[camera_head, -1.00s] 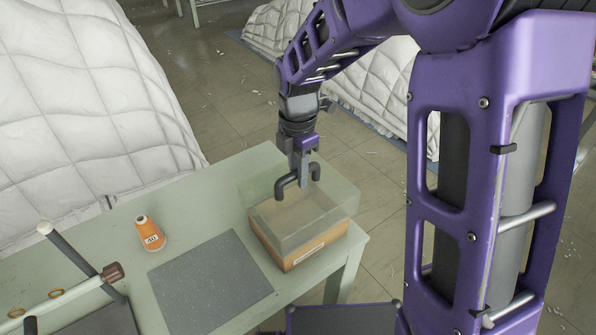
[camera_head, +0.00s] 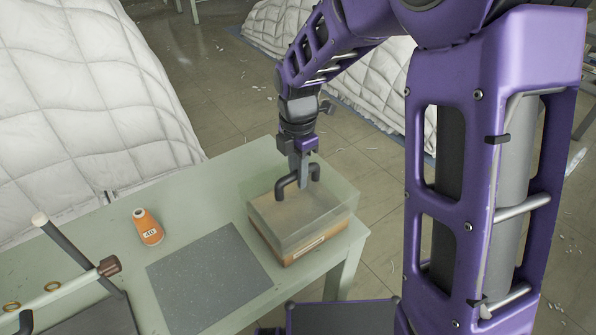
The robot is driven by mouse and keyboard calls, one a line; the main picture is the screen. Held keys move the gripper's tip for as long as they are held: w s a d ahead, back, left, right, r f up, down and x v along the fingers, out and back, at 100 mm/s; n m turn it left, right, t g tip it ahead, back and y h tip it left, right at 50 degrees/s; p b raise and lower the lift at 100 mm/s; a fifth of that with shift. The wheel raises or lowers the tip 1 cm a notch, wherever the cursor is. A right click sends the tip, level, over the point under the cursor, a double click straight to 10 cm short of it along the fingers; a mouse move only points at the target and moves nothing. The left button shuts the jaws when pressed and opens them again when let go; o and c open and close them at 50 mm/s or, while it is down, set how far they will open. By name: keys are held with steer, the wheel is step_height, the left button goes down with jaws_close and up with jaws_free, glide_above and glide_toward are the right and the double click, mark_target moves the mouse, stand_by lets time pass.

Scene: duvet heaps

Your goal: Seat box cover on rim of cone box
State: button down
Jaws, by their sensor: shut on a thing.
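The box cover (camera_head: 325,215) is a clear, see-through lid with a dark bent handle (camera_head: 281,191) on top. My gripper (camera_head: 301,182) is shut on this handle. The cone box (camera_head: 308,252) is a low brown box with a pale label on its front side, near the table's right end. The cover is over the box, and its clear walls overlap the box's upper part in the picture. It looks close to level. Whether its edge touches the rim all round cannot be told from this view.
The pale green table (camera_head: 185,188) holds an orange thread cone (camera_head: 148,227) marked 40 and a dark grey mat (camera_head: 208,271) left of the box. A rod stand (camera_head: 65,287) and brass rings (camera_head: 52,286) are at lower left. White duvet heaps (camera_head: 85,95) lie behind.

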steer(key=c, duration=0.7)
jaws_free()
steer(key=shift+o, duration=0.2)
step_height(320, 180, up, 17)
steer(key=p, duration=0.2)
steer(key=shift+r, duration=0.2)
